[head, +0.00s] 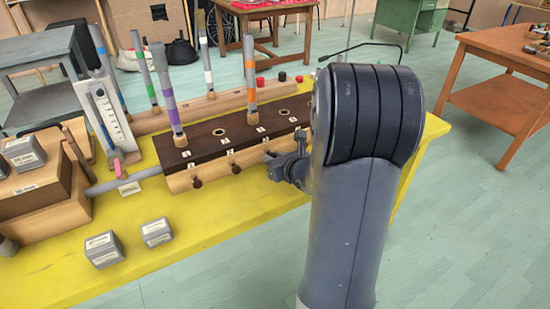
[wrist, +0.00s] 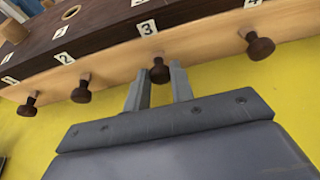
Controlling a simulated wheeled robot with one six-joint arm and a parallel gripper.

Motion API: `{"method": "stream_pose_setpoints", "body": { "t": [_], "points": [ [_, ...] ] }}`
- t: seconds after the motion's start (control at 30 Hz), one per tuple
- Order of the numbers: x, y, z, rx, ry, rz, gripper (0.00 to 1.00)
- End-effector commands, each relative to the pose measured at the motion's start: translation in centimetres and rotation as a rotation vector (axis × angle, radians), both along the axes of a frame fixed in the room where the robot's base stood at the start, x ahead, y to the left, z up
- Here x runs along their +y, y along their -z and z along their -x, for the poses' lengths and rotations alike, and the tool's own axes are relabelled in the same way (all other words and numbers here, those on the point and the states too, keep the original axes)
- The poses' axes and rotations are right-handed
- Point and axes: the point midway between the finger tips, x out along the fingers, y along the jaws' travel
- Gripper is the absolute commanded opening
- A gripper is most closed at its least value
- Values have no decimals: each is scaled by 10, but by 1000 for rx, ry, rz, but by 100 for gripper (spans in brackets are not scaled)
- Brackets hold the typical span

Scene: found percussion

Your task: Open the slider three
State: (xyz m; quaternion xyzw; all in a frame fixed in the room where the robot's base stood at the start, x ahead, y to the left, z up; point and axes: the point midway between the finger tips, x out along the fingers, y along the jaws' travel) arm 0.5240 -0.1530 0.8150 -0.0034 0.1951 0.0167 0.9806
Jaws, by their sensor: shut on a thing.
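The slider box (head: 225,150) is a long block with a dark top and light wood front, lying on the yellow table (head: 200,225). In the wrist view, dark round knobs stick out of its front. The slider three knob (wrist: 160,72) sits below the label 3 (wrist: 147,27). My gripper (wrist: 162,80) is shut on this knob, with one finger on each side of it. In the head view my gripper (head: 275,160) is at the box's front, and it and my arm hide the knob and the box's right end.
Knobs for slider two (wrist: 82,92) and slider four (wrist: 262,47) stand to either side of my gripper. Grey blocks (head: 104,249) lie at the table's front left. Upright banded tubes (head: 168,90) rise from the box and behind it.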

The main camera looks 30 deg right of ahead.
Motion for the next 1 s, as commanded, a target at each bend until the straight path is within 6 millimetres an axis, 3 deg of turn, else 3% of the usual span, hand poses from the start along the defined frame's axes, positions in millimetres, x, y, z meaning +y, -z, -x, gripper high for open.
{"method": "stream_pose_setpoints", "body": {
  "t": [0.33,0.63,0.9,0.93,1.0],
  "points": [
    [0,0,1,0,0,0,0],
    [-2,1,28,0,3,1,0],
    [-1,0,29,0,0,-1,0],
    [-1,0,29,0,0,-1,24],
    [-1,0,29,0,0,-1,30]
  ]
}}
